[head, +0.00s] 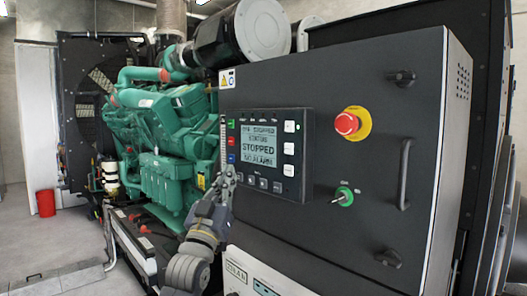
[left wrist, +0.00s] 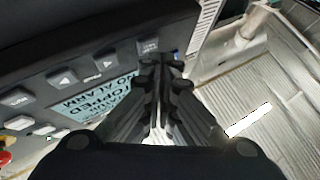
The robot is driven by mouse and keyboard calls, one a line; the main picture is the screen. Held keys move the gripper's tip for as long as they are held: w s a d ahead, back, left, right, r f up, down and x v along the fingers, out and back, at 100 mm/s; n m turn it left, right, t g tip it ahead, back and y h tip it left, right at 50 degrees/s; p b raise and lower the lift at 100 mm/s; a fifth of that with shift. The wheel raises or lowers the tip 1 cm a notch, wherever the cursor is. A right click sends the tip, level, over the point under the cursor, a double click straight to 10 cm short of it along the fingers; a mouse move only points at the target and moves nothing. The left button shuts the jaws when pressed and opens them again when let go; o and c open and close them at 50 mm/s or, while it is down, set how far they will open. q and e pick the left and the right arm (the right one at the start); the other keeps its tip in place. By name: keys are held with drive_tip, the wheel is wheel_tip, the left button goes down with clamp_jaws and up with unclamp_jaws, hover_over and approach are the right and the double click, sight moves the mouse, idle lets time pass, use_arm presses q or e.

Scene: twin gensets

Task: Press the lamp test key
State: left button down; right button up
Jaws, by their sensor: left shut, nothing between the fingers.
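The control panel (head: 268,152) on the dark cabinet has a lit screen (head: 258,146) reading STOPPED. Keys surround the screen; their small labels are unreadable, so I cannot tell which is the lamp test key. A row of grey keys (head: 263,184) lies under the screen. My left gripper (head: 229,168) is shut and empty, at the panel's lower left corner. In the left wrist view its fingertips (left wrist: 167,61) are together beside the end grey key (left wrist: 148,46) of that row. I cannot tell whether they touch the panel. My right gripper is out of view.
A red emergency stop button (head: 347,124) on a yellow disc and a green key switch (head: 344,196) are right of the panel. Cabinet handles (head: 404,174) stick out further right. A green engine (head: 160,130) stands behind to the left. A red bucket (head: 46,203) is on the floor.

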use_arm(q)
drive_tip(key=shift+w+d, duration=0.3)
drive_tip(key=shift+d, duration=0.05)
idle(0.4)
drive_tip(key=shift+s+a, duration=0.65)
drive_tip(key=shift+s, duration=0.05)
drive_tip(key=s+a, duration=0.4)
drive_tip(key=shift+a+p, duration=0.15)
drive_tip(key=shift+p, duration=0.25)
idle(0.6)
